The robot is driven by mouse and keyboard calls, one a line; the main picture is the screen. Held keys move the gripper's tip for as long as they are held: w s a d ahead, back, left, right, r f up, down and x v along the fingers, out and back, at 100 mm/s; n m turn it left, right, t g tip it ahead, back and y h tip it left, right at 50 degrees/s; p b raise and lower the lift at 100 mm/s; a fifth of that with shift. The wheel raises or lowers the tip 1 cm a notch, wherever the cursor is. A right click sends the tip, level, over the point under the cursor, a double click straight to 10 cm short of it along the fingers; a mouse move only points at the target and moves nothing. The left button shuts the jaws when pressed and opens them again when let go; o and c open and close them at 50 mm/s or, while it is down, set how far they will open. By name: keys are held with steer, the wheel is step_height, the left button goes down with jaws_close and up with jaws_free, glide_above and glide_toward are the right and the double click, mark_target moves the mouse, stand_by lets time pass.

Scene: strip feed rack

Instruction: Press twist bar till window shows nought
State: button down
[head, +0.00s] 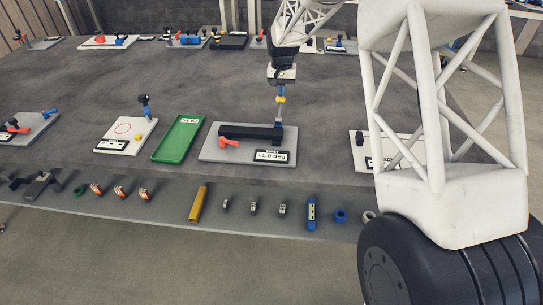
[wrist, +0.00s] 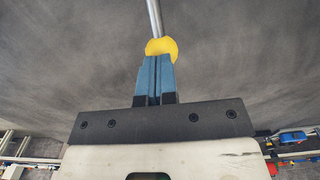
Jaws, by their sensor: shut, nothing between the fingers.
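The twist bar (head: 250,132) is a long black bar on a light grey plate (head: 213,152). A red lever (head: 229,142) sits at its front left. The window (head: 270,156) on the plate reads what looks like +1.0 deg. A thin metal rod with a yellow knob (head: 281,100) stands at the bar's right end; the knob also shows in the wrist view (wrist: 161,46). My gripper (head: 281,93) is above the rod, pointing down. In the wrist view its blue fingers (wrist: 155,62) are shut and their tips are at the knob. I cannot tell whether they touch it.
A green tray (head: 178,139) and a white plate with a yellow ball (head: 138,137) lie left of the bar's plate. Another white plate (head: 360,140) is on the right, partly behind my arm. Small parts, including a yellow bar (head: 198,204), line the front strip.

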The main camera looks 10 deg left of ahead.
steer(key=shift+f, duration=1.35)
steer(key=shift+r, duration=4.5)
